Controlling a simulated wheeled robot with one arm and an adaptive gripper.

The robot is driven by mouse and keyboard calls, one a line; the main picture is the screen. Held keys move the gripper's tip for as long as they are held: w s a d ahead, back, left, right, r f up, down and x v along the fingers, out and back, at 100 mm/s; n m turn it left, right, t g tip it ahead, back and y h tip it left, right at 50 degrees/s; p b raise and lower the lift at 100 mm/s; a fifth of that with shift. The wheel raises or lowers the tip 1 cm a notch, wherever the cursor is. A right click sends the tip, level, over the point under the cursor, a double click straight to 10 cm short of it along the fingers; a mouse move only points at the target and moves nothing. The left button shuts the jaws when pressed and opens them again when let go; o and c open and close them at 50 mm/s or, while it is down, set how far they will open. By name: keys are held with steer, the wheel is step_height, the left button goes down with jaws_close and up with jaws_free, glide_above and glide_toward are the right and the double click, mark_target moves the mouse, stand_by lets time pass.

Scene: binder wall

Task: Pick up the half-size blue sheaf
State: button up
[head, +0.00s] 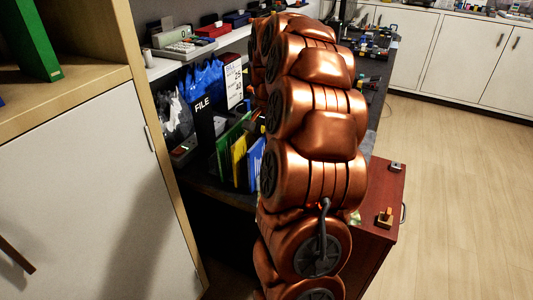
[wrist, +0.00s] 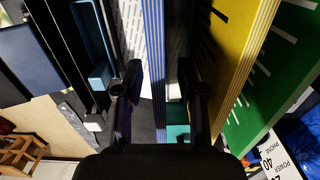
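The blue sheaf (wrist: 153,62) stands edge-on in the middle of the wrist view, a thin blue-and-white striped edge. My gripper (wrist: 158,88) is open, with one dark finger on each side of the sheaf and visible gaps between fingers and sheaf. In the head view the blue sheaf (head: 256,163) stands at the right end of a row, partly hidden by my arm. My gripper is hidden behind my arm there.
A yellow sheaf (wrist: 222,45) and a green sheaf (wrist: 280,85) stand close to the right in the wrist view. A black FILE box (head: 203,125) and blue bags (head: 203,80) are behind the row. A red cabinet (head: 385,190) stands right of my arm.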

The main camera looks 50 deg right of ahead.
steer(key=shift+f, duration=0.1)
steer(key=shift+c, duration=0.2)
jaws_close()
stand_by(0.5)
